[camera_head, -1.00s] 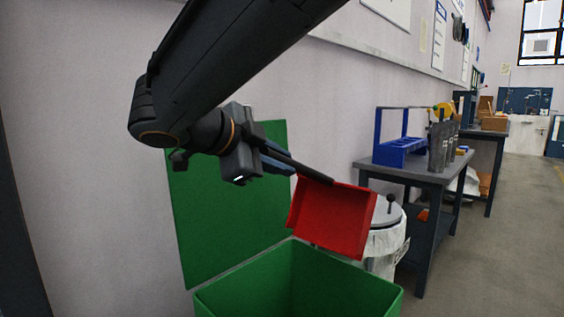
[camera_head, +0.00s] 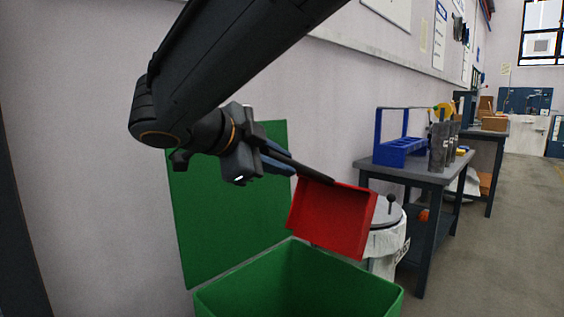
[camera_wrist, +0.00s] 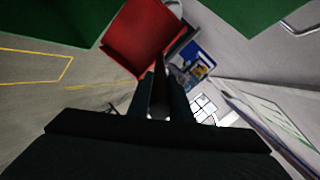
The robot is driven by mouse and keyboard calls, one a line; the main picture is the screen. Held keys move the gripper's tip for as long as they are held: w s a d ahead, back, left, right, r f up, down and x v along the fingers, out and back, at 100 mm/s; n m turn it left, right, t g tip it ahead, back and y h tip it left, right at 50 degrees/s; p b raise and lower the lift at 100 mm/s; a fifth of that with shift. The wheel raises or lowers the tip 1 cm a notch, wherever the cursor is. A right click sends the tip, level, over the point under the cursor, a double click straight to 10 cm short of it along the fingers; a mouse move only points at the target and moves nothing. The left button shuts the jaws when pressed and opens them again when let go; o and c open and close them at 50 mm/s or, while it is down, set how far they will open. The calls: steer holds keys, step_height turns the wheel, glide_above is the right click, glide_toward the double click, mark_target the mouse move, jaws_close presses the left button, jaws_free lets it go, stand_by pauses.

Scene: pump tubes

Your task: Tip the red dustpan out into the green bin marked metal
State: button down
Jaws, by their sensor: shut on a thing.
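The red dustpan (camera_head: 333,220) hangs tilted above the open green bin (camera_head: 300,280), with its inner side facing the head camera. I see nothing lying in the part of the pan that shows. My gripper (camera_head: 283,160) is shut on the dustpan's dark handle, up and to the left of the pan. In the wrist view the dustpan (camera_wrist: 143,38) is at the top centre, beyond the handle between my fingers (camera_wrist: 160,95). The bin's green lid (camera_head: 225,200) stands open against the wall. The bin's floor is hidden, and no metal mark is readable.
A white bin with a grey lid and knob (camera_head: 385,240) stands just right of the green bin. A dark workbench (camera_head: 430,180) with a blue rack (camera_head: 400,150) and grey cylinders is behind it. The floor at right (camera_head: 510,240) is clear.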

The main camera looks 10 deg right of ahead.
steer(key=shift+r, duration=0.1)
stand_by(0.4)
steer(key=shift+r+p, duration=1.05)
steer(key=shift+r, duration=2.9)
